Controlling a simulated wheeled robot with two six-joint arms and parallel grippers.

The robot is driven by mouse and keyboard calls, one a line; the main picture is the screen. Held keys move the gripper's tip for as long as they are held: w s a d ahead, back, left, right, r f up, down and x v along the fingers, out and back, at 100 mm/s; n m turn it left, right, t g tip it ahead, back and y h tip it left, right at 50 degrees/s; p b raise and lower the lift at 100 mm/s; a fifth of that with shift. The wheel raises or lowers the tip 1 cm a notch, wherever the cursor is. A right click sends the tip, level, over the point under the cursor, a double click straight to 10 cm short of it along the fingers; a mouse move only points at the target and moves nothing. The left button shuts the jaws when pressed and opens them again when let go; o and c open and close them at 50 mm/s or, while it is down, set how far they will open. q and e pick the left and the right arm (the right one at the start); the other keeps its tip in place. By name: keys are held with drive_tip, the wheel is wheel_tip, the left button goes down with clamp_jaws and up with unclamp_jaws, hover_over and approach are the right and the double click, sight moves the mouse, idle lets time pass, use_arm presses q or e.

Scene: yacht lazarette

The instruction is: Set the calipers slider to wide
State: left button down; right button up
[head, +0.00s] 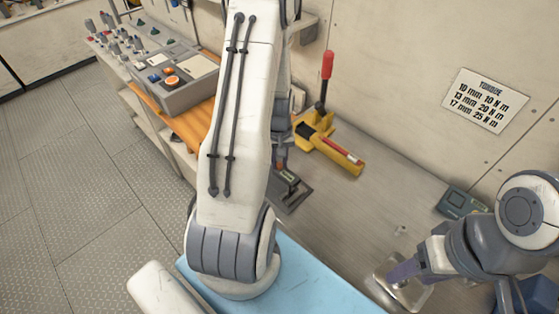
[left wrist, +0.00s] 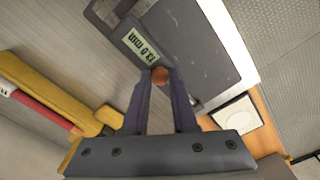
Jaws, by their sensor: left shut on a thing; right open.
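The calipers, a dark grey device, lie on the bench beneath my left gripper. In the head view a corner of their dark base (head: 290,196) shows below the gripper, and my left arm hides much of the rest. My right gripper (head: 397,274) is open, low at the right, away from the calipers.
A yellow tool with a red lever (head: 326,68) stands behind the calipers. A control panel (head: 185,90) stands at the left on an orange surface. A small dark device (head: 462,203) lies at right. A torque sign (head: 486,100) is on the wall.

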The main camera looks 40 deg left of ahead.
idle(0.3)
use_arm(q)
drive_tip(key=shift+w+a, duration=0.1)
drive_tip(key=shift+a, duration=1)
drive_tip(key=c, duration=0.7)
unclamp_jaws()
drive_tip(key=shift+r, duration=0.15)
wheel_tip(320, 180, up, 10)
drive_tip(key=b, duration=0.2)
drive_tip(key=shift+r, duration=0.15)
